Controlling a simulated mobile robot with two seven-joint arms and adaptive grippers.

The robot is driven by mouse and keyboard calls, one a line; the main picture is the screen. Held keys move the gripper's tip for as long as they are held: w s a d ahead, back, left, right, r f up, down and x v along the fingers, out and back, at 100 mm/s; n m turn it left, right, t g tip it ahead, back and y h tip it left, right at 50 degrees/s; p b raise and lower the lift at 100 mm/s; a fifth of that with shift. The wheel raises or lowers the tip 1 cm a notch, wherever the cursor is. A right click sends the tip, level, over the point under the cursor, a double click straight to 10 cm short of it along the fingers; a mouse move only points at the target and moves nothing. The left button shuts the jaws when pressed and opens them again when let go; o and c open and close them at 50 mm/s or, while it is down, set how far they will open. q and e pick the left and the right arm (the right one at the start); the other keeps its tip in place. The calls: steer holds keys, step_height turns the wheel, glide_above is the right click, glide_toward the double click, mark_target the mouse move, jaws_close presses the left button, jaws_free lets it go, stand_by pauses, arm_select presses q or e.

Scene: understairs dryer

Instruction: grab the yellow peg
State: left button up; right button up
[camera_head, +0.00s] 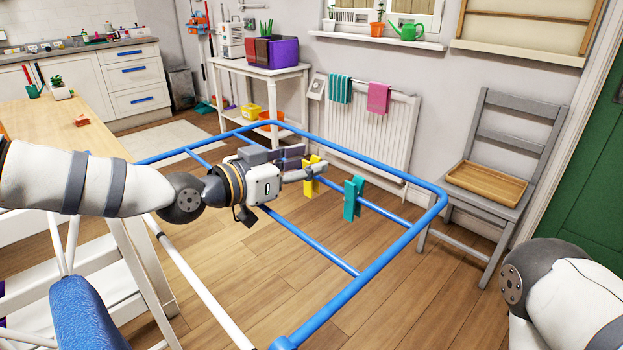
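The yellow peg (310,186) sits upright on a blue rail of the drying rack (398,245), near the middle of the view. My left gripper (308,171) reaches in from the left, its fingertips right at the yellow peg and overlapping its upper part. I cannot tell whether the fingers are closed on it or just around it. A teal peg (352,196) sits on the same rail to the right, apart from the gripper. A dull purple peg (292,152) shows just behind the gripper, partly hidden. My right gripper is out of view; only part of that arm shows at bottom right.
A wooden table (50,125) stands at left. A grey chair (500,140) with a wooden tray (486,183) stands at right, beside the green door (595,160). A radiator (368,130) and a white side table (262,70) line the back wall. Floor under the rack looks clear.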

arm_select(q)
steer(key=c, duration=0.8)
steer(key=shift+r, duration=0.1)
steer(key=shift+c, duration=0.2)
